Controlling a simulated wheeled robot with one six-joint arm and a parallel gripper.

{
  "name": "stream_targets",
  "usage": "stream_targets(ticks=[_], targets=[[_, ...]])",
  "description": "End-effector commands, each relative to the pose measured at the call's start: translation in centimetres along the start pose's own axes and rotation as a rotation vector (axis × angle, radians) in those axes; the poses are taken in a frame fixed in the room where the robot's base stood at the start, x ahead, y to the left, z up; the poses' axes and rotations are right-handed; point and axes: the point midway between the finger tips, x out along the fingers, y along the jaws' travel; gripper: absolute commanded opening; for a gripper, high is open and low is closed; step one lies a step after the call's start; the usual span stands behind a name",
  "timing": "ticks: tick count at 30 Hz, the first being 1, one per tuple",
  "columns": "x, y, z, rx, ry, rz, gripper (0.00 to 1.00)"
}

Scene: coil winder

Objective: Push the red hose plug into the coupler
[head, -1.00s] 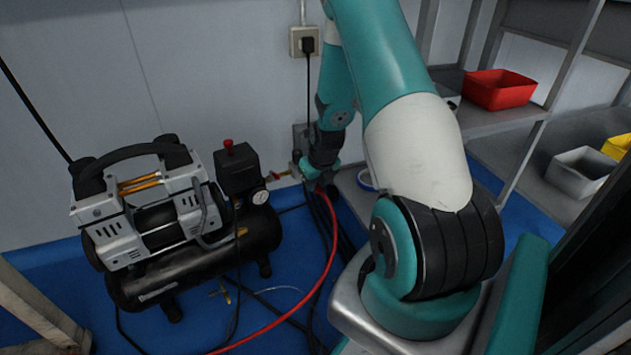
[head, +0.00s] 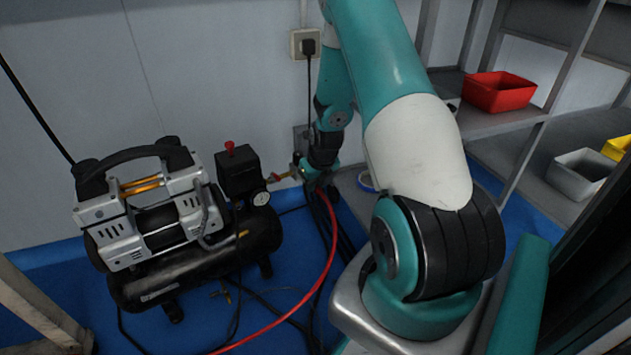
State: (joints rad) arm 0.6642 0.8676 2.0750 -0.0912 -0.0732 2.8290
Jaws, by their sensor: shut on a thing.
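The red hose (head: 334,240) runs up from the floor in a curve to my gripper (head: 304,172), which is small in the view, at the end of my arm near the wall. My gripper is shut on the hose's plug end; the plug itself is mostly hidden by the fingers and wrist. The brass coupler (head: 281,177) sticks out to the right from the compressor, beside the pressure gauge, just left of my gripper. Gripper and coupler look very close. I cannot tell whether the plug touches the coupler or is inside it.
The black and silver compressor (head: 150,225) stands on the blue floor at left. A wall socket (head: 305,44) with a cable is behind my gripper. Dark cables (head: 345,240) hang below it. Grey shelves (head: 500,122) with a red bin (head: 498,92) stand at right.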

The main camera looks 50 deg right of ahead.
Motion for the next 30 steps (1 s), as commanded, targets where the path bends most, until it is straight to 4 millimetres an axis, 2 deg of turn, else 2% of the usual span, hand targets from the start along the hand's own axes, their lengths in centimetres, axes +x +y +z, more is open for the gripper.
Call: stream_targets(ticks=[1, 7, 20, 30], targets=[[0.2, 0.1, 1.2, -0.004, -0.034, 0.000, 0.00], [0.3, 0.2, 1.4, -0.005, -0.033, 0.003, 0.00], [0.5, 0.3, 1.2, -0.008, -0.031, 0.003, 0.00], [0.2, 0.3, 0.3, -0.008, -0.030, 0.004, 0.00]])
